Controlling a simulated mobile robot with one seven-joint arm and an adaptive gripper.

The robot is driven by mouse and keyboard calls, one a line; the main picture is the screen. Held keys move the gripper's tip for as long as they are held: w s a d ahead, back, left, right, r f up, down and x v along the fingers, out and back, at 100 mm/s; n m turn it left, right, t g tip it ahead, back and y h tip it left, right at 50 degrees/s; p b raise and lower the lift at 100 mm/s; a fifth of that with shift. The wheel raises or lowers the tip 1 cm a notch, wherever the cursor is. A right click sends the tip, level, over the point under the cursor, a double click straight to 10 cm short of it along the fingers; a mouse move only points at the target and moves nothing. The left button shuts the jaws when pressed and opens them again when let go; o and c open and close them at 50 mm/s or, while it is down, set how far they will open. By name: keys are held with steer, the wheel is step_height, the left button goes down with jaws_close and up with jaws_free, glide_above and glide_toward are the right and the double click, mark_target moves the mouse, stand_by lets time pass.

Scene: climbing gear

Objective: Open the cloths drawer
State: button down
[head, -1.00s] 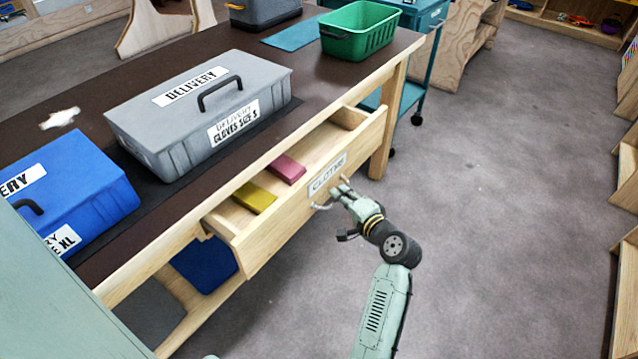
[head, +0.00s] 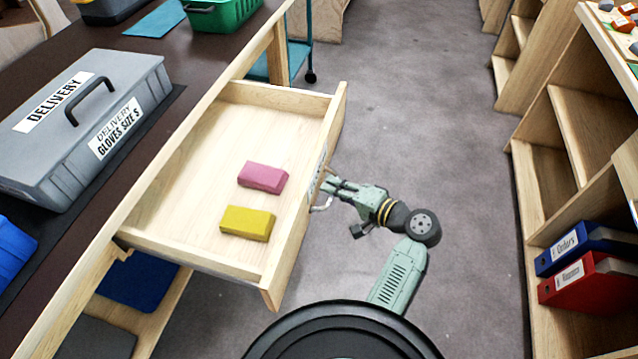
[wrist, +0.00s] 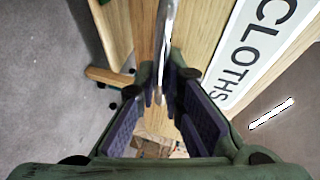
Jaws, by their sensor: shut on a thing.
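The cloths drawer (head: 190,238) is pulled well out of the wooden workbench in the head view. A pink folded cloth (head: 263,177) and a yellow folded cloth (head: 247,223) lie inside it. My gripper (head: 330,190) is at the outside of the drawer front, shut on the drawer's metal handle (head: 321,206). In the wrist view the handle (wrist: 164,40) runs between my two dark finger pads, next to the CLOTHS label (wrist: 262,45). The label is seen nearly edge-on in the head view.
A grey delivery case (head: 95,120) and a green bin (head: 222,12) stand on the bench. Shelves with a blue binder (head: 580,245) and a red binder (head: 590,283) stand at the right. Grey floor (head: 440,130) lies clear between bench and shelves.

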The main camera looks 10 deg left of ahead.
steer(key=shift+d, duration=0.35)
steer(key=c, duration=2)
jaws_free()
steer(key=shift+o, duration=0.2)
steer(key=v, duration=1.2)
steer(key=shift+s, duration=0.1)
